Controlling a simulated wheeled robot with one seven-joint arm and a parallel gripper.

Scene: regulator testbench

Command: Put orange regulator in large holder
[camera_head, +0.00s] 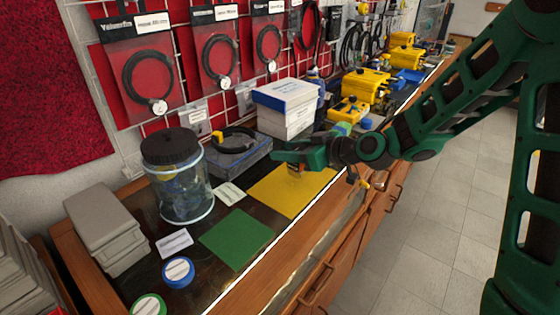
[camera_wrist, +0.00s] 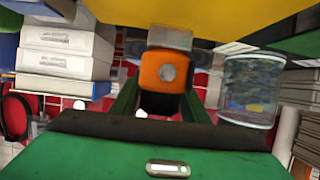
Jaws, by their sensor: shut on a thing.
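The orange regulator (camera_wrist: 163,72) is between the two fingers of my gripper (camera_wrist: 160,98) in the wrist view, with a grey block-like part at its far end. My gripper is shut on it. In the head view my gripper (camera_head: 297,163) is above the far part of the yellow mat (camera_head: 285,194), and only a small orange bit of the regulator (camera_head: 297,170) shows under it. The yellow mat also fills the top of the wrist view (camera_wrist: 235,15). I cannot tell which thing is the large holder.
A green mat (camera_head: 237,238) lies nearer, with a lidded clear jar (camera_head: 182,190) behind it. White boxes (camera_head: 287,110) and a grey block with a black ring (camera_head: 238,157) stand by the wall. Yellow devices (camera_head: 366,84) stand farther along. The green mat is clear.

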